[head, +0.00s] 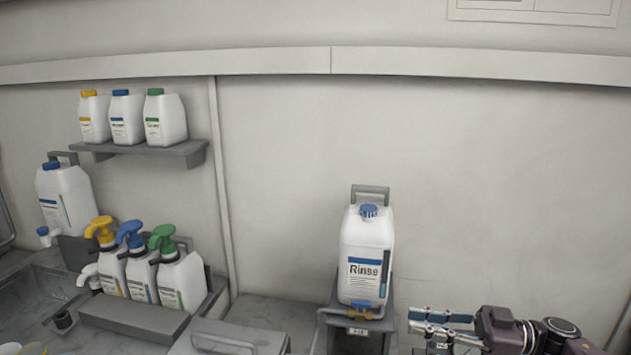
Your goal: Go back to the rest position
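My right gripper (415,321) is at the lower right, its arm coming in from the right edge. Its two blue-and-silver fingers point left with a gap between them, and I see nothing held there. The fingertips are apart from the large white Rinse canister (366,255), to its lower right. That canister has a blue cap and stands upright on a grey wall stand (388,318). My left gripper does not show.
Three pump bottles (182,281) with yellow, blue and green heads stand in a grey holder at left. Three capped bottles (165,119) sit on a shelf (190,148) above. Another canister (64,198) hangs far left. The wall above my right gripper is clear.

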